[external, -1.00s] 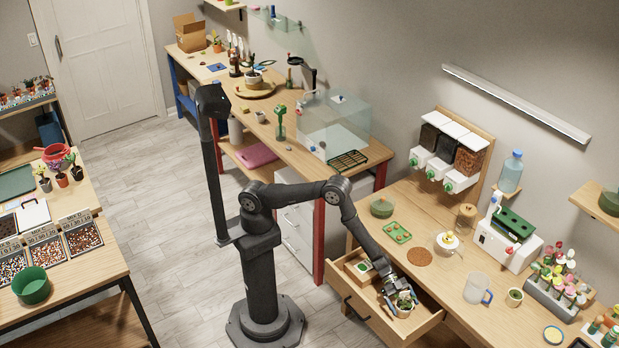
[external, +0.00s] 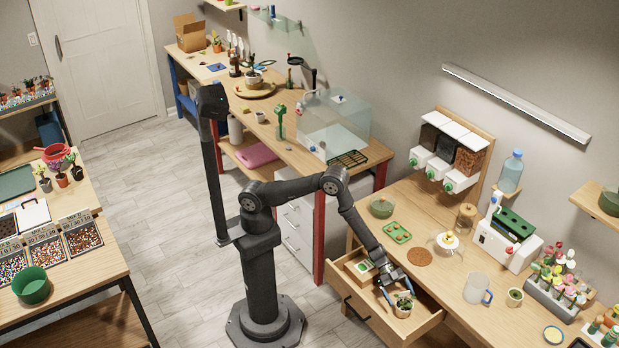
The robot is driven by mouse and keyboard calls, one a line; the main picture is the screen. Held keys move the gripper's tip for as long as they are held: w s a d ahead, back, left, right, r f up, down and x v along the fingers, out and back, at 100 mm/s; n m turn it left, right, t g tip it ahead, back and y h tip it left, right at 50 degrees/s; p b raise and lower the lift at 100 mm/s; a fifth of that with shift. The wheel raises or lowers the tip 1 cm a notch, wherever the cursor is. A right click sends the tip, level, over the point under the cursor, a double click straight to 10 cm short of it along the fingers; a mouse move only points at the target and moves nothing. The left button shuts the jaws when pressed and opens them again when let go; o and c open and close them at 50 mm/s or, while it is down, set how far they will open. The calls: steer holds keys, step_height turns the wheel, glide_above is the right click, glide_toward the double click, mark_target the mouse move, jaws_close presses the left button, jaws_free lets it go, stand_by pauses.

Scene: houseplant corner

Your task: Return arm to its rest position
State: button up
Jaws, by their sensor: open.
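My gripper (external: 398,287) is at the lower end of my arm, over the open drawer (external: 367,311) in the front of the right-hand workbench. It is open and sits just above and behind a small potted plant (external: 404,305) in the drawer. The fingers are small and partly overlap the plant's leaves in this view, so I cannot tell whether they touch. My arm is bent at the elbow and reaches from its column down to the drawer.
The drawer also holds a wooden box with a green and white item (external: 361,267). Behind it on the bench are a green tray (external: 397,232), a round brown mat (external: 419,257) and a clear jug (external: 478,288). The glass tank (external: 336,125) stands on the bench farther back.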

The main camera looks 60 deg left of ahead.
mark_target(406, 309)
steer(key=x, duration=0.5)
steer(key=shift+a+f, duration=0.1)
steer(key=shift+f, duration=0.2)
step_height(406, 309, up, 25)
steer(key=w+a+n+t, duration=0.6)
steer(key=w+a, duration=1.7)
steer(key=a, duration=0.4)
steer(key=shift+w+r+n+t+y, duration=0.3)
steer(key=shift+w+t+y, duration=0.1)
steer(key=shift+t, duration=0.3)
steer(key=shift+o, duration=0.8)
steer(key=shift+r, duration=0.1)
